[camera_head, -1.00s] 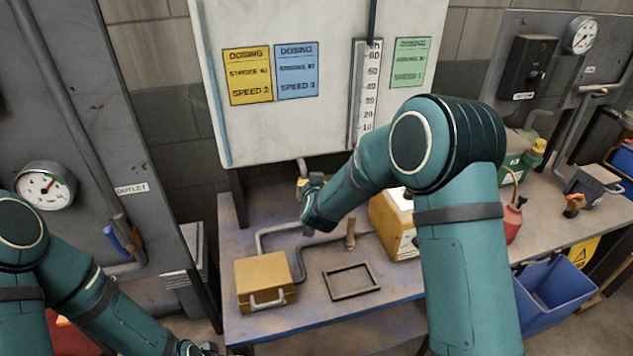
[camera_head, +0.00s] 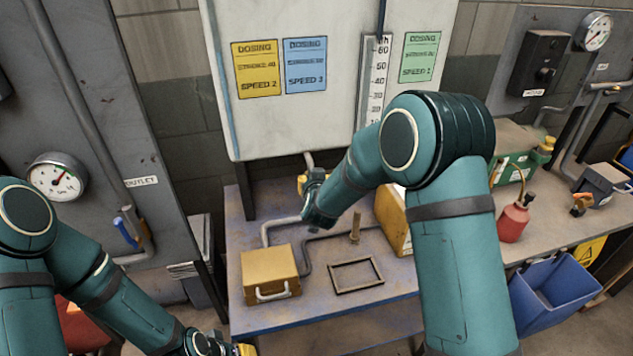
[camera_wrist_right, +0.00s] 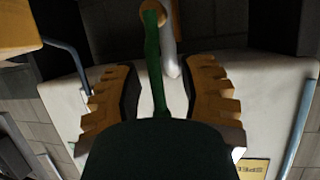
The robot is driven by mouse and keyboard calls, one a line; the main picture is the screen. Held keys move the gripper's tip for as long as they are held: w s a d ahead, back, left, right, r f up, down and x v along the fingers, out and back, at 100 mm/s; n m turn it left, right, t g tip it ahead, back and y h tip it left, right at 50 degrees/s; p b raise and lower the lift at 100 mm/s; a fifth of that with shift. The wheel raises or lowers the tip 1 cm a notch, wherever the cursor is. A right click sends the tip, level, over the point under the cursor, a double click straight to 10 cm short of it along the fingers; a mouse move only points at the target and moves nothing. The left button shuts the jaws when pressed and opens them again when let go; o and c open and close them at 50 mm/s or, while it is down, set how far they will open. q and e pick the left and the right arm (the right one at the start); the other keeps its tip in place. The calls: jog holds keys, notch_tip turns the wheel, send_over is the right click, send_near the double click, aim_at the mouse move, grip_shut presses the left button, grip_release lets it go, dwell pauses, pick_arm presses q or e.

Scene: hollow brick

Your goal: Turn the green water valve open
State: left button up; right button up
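The green valve handle (camera_wrist_right: 153,60) shows in the right wrist view as a long green lever. It lies between the two yellow-padded fingers of my right gripper (camera_wrist_right: 160,92), which are apart with gaps on both sides of the lever. In the head view my right wrist hides the valve and most of the gripper; only a bit of yellow (camera_head: 302,183) shows beside the wrist. My left gripper (camera_head: 245,349) is at the bottom edge of the head view, mostly cut off, away from the valve.
A bench (camera_head: 235,265) carries a yellow box (camera_head: 268,268), a dark frame (camera_head: 357,275) and a larger yellow container (camera_head: 392,222). The white dosing tank (camera_head: 290,130) hangs above. A grey panel with a gauge (camera_head: 55,176) stands left; a blue bin (camera_head: 552,295) is at right.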

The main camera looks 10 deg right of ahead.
jog(key=shift+s, duration=0.1)
jog(key=v, duration=1.2)
jog(key=shift+f, duration=0.1)
